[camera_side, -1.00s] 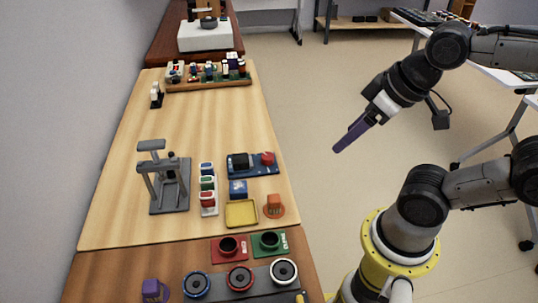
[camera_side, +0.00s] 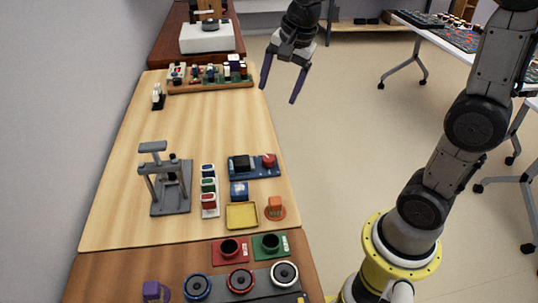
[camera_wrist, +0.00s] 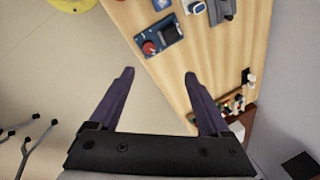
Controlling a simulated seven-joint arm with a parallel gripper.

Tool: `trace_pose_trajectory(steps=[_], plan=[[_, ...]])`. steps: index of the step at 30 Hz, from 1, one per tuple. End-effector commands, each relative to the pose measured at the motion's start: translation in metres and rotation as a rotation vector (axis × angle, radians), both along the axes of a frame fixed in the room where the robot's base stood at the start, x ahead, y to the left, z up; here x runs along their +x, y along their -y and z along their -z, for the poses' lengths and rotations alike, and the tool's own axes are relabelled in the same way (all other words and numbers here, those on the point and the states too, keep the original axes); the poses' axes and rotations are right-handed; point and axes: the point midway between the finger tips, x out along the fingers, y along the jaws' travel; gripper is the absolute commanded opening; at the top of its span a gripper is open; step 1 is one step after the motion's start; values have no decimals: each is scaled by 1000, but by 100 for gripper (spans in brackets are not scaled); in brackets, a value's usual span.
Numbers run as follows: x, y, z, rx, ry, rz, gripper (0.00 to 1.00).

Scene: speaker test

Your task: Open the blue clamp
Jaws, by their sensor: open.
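I cannot tell for sure which thing is the blue clamp. A wooden rack (camera_side: 208,87) near the table's far end bears several small coloured fixtures, some with blue parts, too small to make out. The rack also shows at the right of the wrist view (camera_wrist: 226,116). My gripper (camera_side: 279,95) has two long purple fingers spread apart, pointing down, with nothing between them. It hangs to the right of the rack, high near the table's right edge. In the wrist view my gripper (camera_wrist: 159,75) is open over floor and table edge.
A blue plate with a red knob (camera_side: 268,161) lies mid-table. A grey stand (camera_side: 172,199), a strip of coloured blocks (camera_side: 209,188) and a yellow tray (camera_side: 242,215) are near it. A small black and white piece (camera_side: 158,97) stands left of the rack. The wooden table between is clear.

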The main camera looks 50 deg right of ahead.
Motion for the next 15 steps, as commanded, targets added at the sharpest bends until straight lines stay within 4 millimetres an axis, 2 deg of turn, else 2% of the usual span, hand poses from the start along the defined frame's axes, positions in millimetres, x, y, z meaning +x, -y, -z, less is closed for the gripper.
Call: trace_pose_trajectory(steps=[1, 3, 7, 12, 15], plan=[[16, 8, 14, 16, -36, 55, 81], [35, 17, 34, 35, -78, 123, 81], [62, 35, 74, 56, -157, 203, 81], [75, 52, 121, 66, -247, 235, 81], [72, 56, 139, 72, -286, 246, 81]])
